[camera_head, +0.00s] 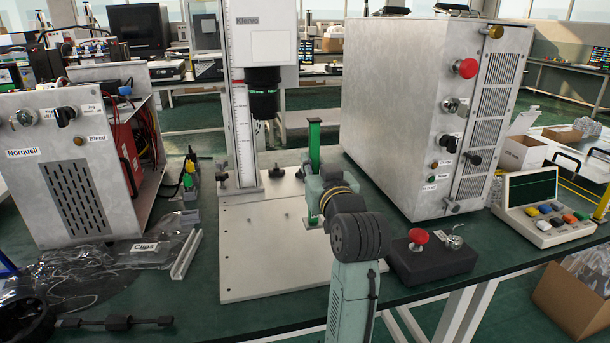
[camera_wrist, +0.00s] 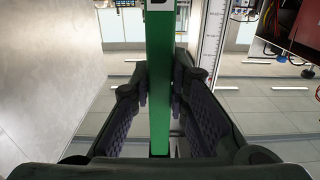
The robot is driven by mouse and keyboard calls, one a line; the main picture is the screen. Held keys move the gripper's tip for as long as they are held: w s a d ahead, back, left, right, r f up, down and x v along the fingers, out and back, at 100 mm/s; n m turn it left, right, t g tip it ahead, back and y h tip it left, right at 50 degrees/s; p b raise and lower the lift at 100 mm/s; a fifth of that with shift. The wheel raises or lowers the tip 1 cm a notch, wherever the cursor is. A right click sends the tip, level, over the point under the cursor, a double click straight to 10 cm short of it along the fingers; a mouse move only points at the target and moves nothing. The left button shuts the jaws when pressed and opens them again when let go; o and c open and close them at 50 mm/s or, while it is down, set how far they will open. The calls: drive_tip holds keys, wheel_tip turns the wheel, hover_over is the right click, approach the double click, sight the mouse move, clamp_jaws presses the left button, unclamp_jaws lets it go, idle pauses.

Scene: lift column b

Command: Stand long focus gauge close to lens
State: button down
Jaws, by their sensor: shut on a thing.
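The long focus gauge (camera_head: 314,146) is a tall, upright green post. It stands to the right of the lens (camera_head: 263,92), a black cylinder with a green ring under the white column head. There is a clear sideways gap between them. In the wrist view, the gauge (camera_wrist: 159,70) runs up between the dark fingers of my gripper (camera_wrist: 160,88), which are shut on its sides. A black mark shows near its top.
The pale base plate (camera_head: 262,258) is mostly bare in front, with small studs. A large metal cabinet (camera_head: 400,110) stands close on the right. A black box with a red button (camera_head: 418,237) is at front right. Small green and yellow pieces (camera_head: 190,180) stand left.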

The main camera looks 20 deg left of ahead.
drive_tip(key=shift+w+a+f+p, duration=0.25)
drive_tip(key=shift+a+f, duration=0.35)
drive_tip(key=shift+f, duration=0.3)
drive_tip(key=shift+w+a+f+p, duration=0.1)
drive_tip(key=shift+w+a+f, duration=0.15)
drive_tip(key=shift+a+f, duration=0.5)
drive_tip(key=shift+d+f, duration=0.15)
drive_tip(key=shift+f, duration=0.15)
drive_tip(key=c, duration=1.6)
unclamp_jaws()
drive_tip(key=shift+o, duration=0.2)
